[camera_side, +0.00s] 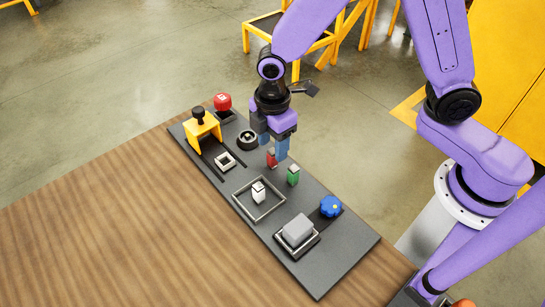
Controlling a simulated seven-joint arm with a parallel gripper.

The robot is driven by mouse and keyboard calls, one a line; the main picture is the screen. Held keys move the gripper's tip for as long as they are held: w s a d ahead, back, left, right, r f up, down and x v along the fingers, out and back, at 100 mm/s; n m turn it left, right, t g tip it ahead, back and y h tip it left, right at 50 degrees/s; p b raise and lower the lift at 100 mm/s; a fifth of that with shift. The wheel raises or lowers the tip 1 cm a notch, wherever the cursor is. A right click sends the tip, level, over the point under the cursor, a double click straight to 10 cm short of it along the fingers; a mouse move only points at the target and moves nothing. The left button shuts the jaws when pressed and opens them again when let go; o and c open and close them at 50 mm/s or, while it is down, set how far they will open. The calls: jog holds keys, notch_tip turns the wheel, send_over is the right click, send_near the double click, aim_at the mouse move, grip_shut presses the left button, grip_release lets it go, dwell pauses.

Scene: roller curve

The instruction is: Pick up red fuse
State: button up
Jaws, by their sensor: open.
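The red fuse (272,157) stands on the dark board (345,262), near the board's far right edge. My gripper (273,146) points down just above and around the fuse, with its blue fingers apart. The fingers partly hide the fuse's upper part. I cannot tell whether a finger touches it. A green fuse (293,176) stands a little to the lower right of the red one. A white fuse (258,192) stands inside a square frame (238,205) to the lower left.
A black round part (247,139) is close left of my gripper. A yellow bracket (203,133) and red knob (222,102) stand at the board's far end. A grey block (297,229) and blue knob (331,206) are at the near end. The wooden table (110,230) is clear.

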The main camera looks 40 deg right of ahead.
aim_at(271, 151)
jog(key=shift+f, duration=1.9)
jog(key=shift+w, duration=0.1)
grip_shut()
jog(key=shift+a+r, duration=0.1)
jog(key=shift+r, duration=0.05)
